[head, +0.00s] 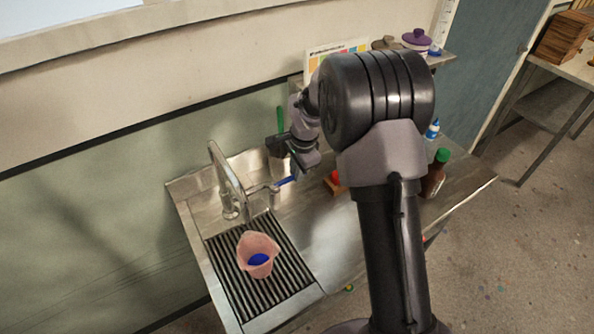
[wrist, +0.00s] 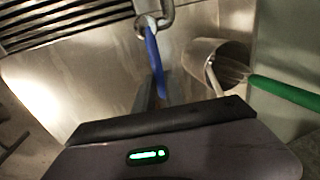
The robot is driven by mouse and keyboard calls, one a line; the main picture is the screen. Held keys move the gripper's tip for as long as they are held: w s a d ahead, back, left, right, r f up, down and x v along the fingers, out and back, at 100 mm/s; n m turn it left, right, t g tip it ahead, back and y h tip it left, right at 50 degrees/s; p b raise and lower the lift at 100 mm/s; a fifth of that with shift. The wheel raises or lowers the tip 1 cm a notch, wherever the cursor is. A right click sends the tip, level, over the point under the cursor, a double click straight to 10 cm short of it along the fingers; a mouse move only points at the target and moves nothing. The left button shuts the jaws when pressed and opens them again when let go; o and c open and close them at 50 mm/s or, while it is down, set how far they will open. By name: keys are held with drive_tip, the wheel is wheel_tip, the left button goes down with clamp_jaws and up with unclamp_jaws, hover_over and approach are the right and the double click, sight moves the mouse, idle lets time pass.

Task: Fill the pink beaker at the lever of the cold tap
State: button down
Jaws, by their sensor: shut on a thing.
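The pink beaker (head: 249,245) stands upright on the dark drain grate, in front of the tap (head: 223,172). No water stream can be made out. The tap's blue lever (head: 286,181) points right from the tap body. It also shows in the wrist view (wrist: 154,58), running down to my jaws. My gripper (wrist: 160,106) is shut on the blue lever, its grip partly hidden by the gripper body. In the head view my gripper (head: 292,172) is right of the tap.
The ribbed grate (head: 226,275) fills the counter's left end. A metal cup (wrist: 218,52) holding a green-handled tool (wrist: 285,93) stands close beside my gripper. Bottles, including a brown one with a green cap (head: 434,178), stand to the right behind my arm.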

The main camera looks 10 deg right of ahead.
drive_tip(key=s+m+b, duration=0.2)
drive_tip(key=m, duration=0.1)
drive_tip(key=shift+d+h, duration=0.1)
drive_tip(key=shift+h, duration=0.2)
drive_tip(key=c, duration=1.4)
unclamp_jaws()
drive_tip(key=s+r+p, duration=0.3)
drive_tip(key=r+p, duration=0.1)
drive_tip(key=r, duration=1.3)
drive_tip(key=shift+s, duration=0.2)
